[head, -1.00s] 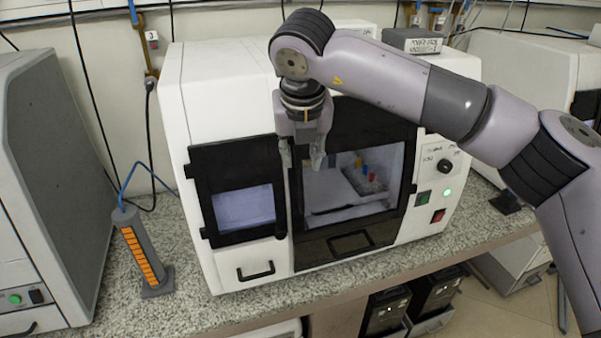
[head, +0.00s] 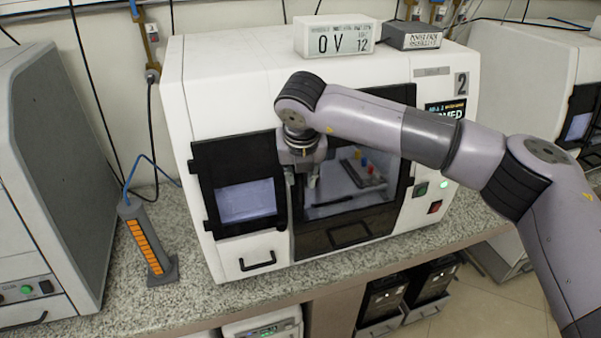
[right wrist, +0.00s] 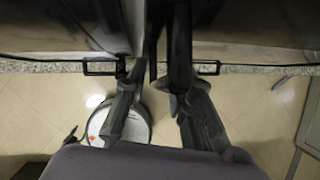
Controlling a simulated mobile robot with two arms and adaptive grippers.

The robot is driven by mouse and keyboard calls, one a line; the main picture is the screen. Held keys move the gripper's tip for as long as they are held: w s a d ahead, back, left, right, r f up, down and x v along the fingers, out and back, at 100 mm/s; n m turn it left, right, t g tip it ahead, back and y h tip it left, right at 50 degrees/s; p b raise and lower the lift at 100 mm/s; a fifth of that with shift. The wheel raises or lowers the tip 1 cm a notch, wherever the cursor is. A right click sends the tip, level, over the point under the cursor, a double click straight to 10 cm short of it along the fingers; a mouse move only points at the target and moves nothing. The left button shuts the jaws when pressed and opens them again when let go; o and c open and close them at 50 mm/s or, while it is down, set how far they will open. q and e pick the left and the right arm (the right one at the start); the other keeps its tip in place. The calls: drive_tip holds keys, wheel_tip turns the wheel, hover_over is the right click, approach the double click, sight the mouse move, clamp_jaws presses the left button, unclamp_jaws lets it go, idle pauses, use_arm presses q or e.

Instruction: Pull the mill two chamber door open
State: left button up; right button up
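Mill two (head: 225,75) is the white machine in the middle of the head view, marked with a 2 at its upper right. Its black-framed chamber door (head: 404,165) has a window and looks closed. A dark vertical bar (head: 297,217) runs along the door's left side. My right gripper (head: 301,182) points down in front of this bar, with one finger to each side. In the right wrist view its fingers (right wrist: 160,115) are spread, with dark upright parts between and beyond them. I cannot tell whether they touch the bar. My left gripper is not in view.
Left of the chamber door is a smaller dark panel (head: 202,190) with a screen, and a drawer handle (head: 258,262) below it. A grey-orange stand (head: 148,245) is on the granite bench (head: 195,300). Other machines flank mill two. Floor (right wrist: 250,105) shows under the gripper.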

clamp_jaws()
idle(0.6)
